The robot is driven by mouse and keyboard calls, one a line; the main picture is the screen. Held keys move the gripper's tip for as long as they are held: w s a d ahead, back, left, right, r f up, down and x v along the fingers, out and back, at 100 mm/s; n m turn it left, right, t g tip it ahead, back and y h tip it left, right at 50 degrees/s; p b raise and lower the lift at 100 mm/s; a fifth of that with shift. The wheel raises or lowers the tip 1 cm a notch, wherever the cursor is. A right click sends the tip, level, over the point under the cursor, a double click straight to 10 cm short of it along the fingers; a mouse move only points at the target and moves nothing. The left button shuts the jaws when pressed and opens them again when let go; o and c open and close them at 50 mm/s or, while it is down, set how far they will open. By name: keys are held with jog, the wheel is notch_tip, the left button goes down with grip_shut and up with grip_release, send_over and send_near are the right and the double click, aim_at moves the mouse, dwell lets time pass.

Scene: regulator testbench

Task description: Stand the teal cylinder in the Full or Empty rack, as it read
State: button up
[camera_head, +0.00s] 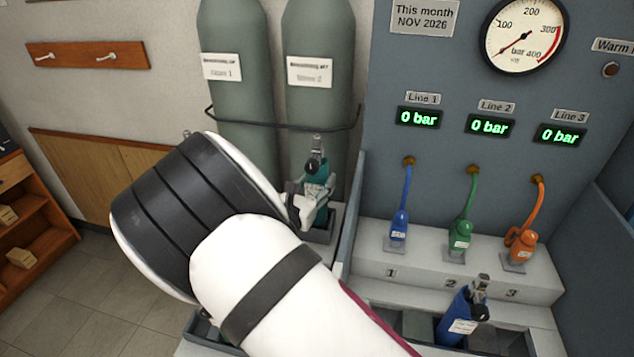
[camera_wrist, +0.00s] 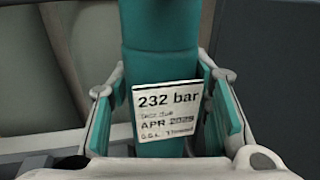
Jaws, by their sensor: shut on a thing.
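The teal cylinder (camera_head: 319,178) is upright at the end of my arm in the head view, in front of the tall grey-green cylinders. My gripper (camera_head: 306,204) is shut on it; my arm hides part of the hold. In the wrist view the teal cylinder (camera_wrist: 160,40) stands between the two fingers of my gripper (camera_wrist: 166,125). Its white label (camera_wrist: 167,110) reads 232 bar, with a test-due line of APR and a year that looks like 2029 but is blurred. The cylinder's foot is close to a grey block (camera_head: 322,236); contact is unclear. No Full or Empty sign is legible.
A blue cylinder (camera_head: 463,318) leans in a dark tray at the bench front. Blue, green and orange hoses hang above stations 1 to 3, all displays at 0 bar. A panel sign (camera_head: 424,16) reads NOV 2026. A grey divider (camera_head: 352,215) stands right of my gripper.

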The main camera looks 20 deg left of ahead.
jog(key=o, duration=1.5)
jog(key=shift+r, duration=0.1)
jog(key=shift+f, duration=0.2)
jog(key=s, duration=0.4)
jog(key=s+a, duration=0.1)
jog(key=s, duration=0.3)
jog(key=s+a, duration=0.1)
jog(key=s, duration=0.3)
jog(key=shift+r, duration=0.1)
